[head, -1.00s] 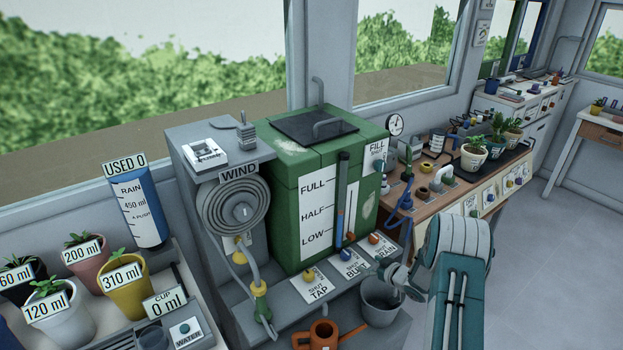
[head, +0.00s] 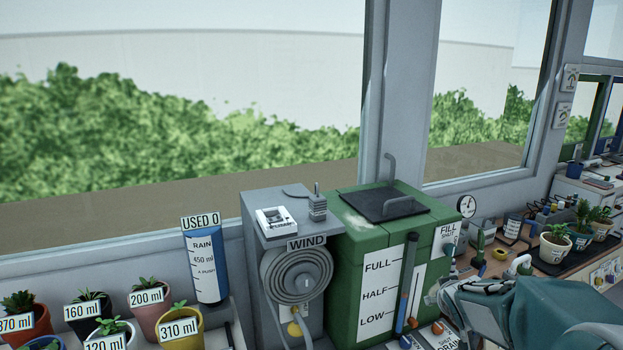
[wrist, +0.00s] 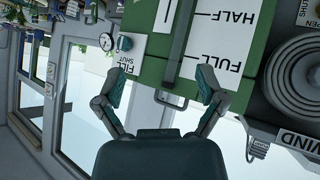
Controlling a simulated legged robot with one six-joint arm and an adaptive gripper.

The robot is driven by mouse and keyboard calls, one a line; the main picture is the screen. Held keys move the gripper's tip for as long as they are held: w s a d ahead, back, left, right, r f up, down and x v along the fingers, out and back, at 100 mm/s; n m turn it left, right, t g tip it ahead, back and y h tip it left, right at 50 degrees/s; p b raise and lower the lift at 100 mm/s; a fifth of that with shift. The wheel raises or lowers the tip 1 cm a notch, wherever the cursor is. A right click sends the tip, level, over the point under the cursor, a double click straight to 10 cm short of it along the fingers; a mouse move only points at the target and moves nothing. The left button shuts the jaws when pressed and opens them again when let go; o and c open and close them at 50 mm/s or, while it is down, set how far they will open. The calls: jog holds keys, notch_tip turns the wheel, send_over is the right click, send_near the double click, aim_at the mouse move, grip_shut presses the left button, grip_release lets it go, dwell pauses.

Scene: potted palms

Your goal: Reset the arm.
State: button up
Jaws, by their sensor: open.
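My gripper (wrist: 161,82) shows in the wrist view with its two fingers spread wide and nothing between them. That view is upside down. Beyond the fingers is the green tank (wrist: 150,50), with its FULL and HALF scale. In the head view my arm fills the lower right corner, in front of the tank's right side and the bench. The fingers cannot be made out there. The green tank (head: 350,270) stands left of my arm, apart from it as far as I can see.
A hose reel (head: 297,275) marked WIND stands left of the tank. A blue rain gauge (head: 206,268) and several labelled pots, such as the yellow pot (head: 180,332), are farther left. Potted plants, including a white pot (head: 555,248), stand on the right bench. Windows line the back.

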jog(key=s+a+r+g+y, duration=0.1)
jog(key=s+a, duration=0.3)
jog(key=s, duration=0.5)
jog(key=s+a+r+g, duration=0.2)
jog(key=s+a, duration=0.3)
jog(key=s, duration=0.5)
jog(key=s+a+r+m+g+y, duration=0.1)
jog(key=s+a, duration=0.3)
jog(key=s, duration=0.6)
jog(key=shift+s+a+r+y, duration=0.25)
jog(key=shift+a+r+y, duration=0.05)
jog(key=shift+a+r, duration=0.1)
